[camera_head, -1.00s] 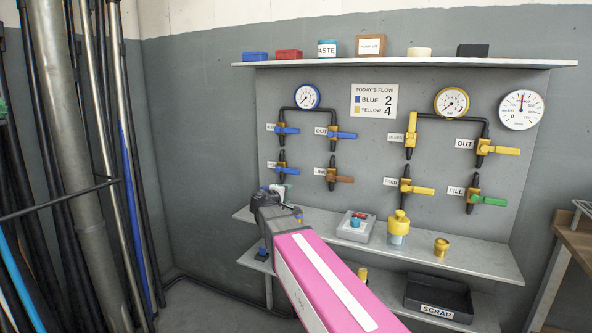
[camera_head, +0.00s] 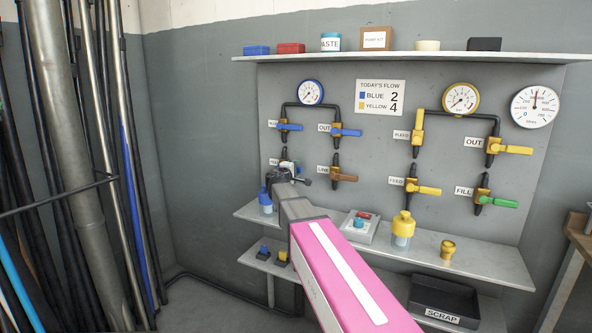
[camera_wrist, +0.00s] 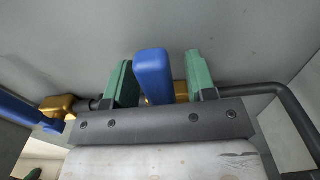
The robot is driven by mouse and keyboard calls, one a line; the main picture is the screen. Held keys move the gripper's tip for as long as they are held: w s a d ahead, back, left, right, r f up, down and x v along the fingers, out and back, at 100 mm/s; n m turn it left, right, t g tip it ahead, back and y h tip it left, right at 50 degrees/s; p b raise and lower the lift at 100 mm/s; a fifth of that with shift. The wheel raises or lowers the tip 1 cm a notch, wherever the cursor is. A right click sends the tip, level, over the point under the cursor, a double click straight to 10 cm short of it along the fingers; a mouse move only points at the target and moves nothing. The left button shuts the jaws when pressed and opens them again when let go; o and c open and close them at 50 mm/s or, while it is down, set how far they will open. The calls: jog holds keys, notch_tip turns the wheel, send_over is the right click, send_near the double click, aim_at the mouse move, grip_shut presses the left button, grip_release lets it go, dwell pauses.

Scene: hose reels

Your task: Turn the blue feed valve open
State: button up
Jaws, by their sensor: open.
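The blue feed valve is at the lower left of the blue valve group, mostly hidden behind my gripper (camera_head: 282,172) in the head view. In the wrist view a blue valve handle (camera_wrist: 153,75) stands between the two green fingers of my gripper (camera_wrist: 161,72). The fingers are open, one on each side of the handle. The gap on the right of the handle is wider than on the left. Whether a finger touches the handle I cannot tell. A brass body shows partly behind the handle.
Other blue-handled valves (camera_head: 289,127) (camera_head: 347,132) sit above, and a brown-handled valve (camera_head: 343,177) is to the right. Another blue handle (camera_wrist: 22,112) is at the wrist view's left. A shelf (camera_head: 455,252) with a blue-capped bottle (camera_head: 265,203) lies below. A dark pipe (camera_wrist: 290,105) runs nearby.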

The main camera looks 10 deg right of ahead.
jog(key=shift+w+d, duration=0.25)
jog(key=shift+w, duration=0.1)
grip_shut()
